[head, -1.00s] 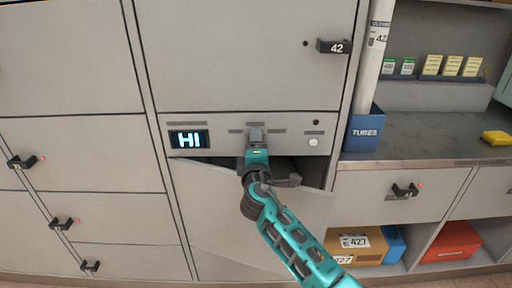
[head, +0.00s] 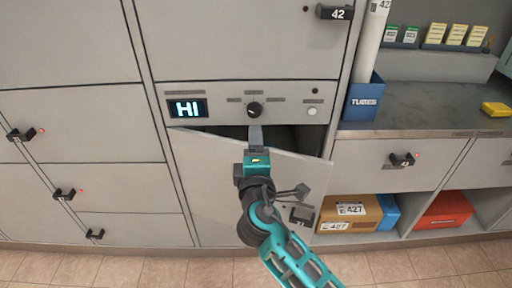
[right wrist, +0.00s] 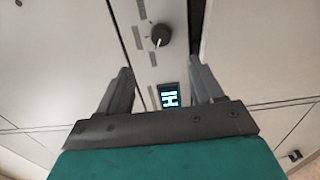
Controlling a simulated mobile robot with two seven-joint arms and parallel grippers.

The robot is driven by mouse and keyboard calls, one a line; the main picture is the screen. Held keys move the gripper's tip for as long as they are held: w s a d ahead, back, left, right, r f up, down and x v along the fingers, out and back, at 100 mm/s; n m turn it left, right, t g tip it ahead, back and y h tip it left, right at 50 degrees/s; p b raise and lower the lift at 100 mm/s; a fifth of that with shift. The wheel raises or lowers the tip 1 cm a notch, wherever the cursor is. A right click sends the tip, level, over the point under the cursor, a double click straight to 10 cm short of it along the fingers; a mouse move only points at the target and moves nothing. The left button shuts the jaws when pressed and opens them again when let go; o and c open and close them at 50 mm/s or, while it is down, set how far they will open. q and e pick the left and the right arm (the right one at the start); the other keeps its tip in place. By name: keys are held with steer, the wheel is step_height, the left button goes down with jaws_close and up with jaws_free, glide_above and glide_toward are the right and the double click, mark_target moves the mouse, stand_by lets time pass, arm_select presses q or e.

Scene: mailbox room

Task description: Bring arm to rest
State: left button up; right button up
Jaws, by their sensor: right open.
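My right gripper (head: 255,134) is in front of the grey cabinet, a little below a round black knob (head: 254,109) on the control panel (head: 230,99). It is open and empty, with a gap to the knob. In the right wrist view the two fingers (right wrist: 163,82) stand apart, and the knob (right wrist: 160,36) with its pale pointer shows beyond them. The lit display reading "HI" (head: 188,110) is left of the knob; it also shows between the fingers in the right wrist view (right wrist: 169,97). My left gripper is not in view.
Below the panel a door (head: 205,180) stands ajar, with a dark gap at its top, behind my arm. Right are a blue "TUBES" holder (head: 363,102), a counter (head: 430,108), a cardboard box (head: 345,212) and a red bin (head: 446,210). Tiled floor lies below.

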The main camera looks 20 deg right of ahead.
steer(key=shift+s, duration=0.2)
stand_by(0.3)
arm_select(q)
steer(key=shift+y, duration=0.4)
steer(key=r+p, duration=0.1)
steer(key=p, duration=0.1)
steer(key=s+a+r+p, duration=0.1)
steer(key=p, duration=0.1)
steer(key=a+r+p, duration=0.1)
steer(key=p, duration=0.1)
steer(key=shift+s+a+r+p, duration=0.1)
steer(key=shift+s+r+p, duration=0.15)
steer(key=shift+p, duration=0.1)
arm_select(e)
steer(key=s+d+f+m+g+y, duration=0.1)
steer(key=s+f+m+g+y, duration=0.2)
steer(key=s+f+m, duration=0.3)
steer(key=s+d+f+m+g+y, duration=0.1)
steer(key=s+f+m+g+y, duration=0.2)
steer(key=s, duration=1.1)
step_height(320, 180, down, 6)
steer(key=m+y, duration=0.1)
steer(key=m, duration=0.2)
steer(key=shift+s+d+r+g, duration=0.2)
steer(key=shift+d+r+g, duration=0.05)
steer(key=shift+d+g, duration=0.05)
steer(key=shift+o, duration=0.2)
